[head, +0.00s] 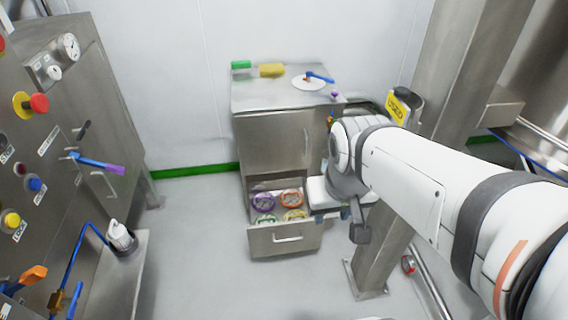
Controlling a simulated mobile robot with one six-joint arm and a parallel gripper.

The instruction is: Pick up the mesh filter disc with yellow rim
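The mesh filter disc with yellow rim (295,215) lies in the open bottom drawer (285,239) of the steel cabinet, at the drawer's front right. Three other rimmed discs share the drawer: a purple one (264,201) at back left, an orange one (291,198) at back right and a green one (266,219) at front left. My gripper (336,213) is just right of the drawer and appears apart from the yellow-rimmed disc. My wrist hides much of it, and its fingers are too small to read.
The cabinet top (262,98) holds a green block, a yellow block and a white disc with a blue-handled tool. A steel post (375,255) stands right of the drawer. A control panel (60,120) fills the left. The floor between is clear.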

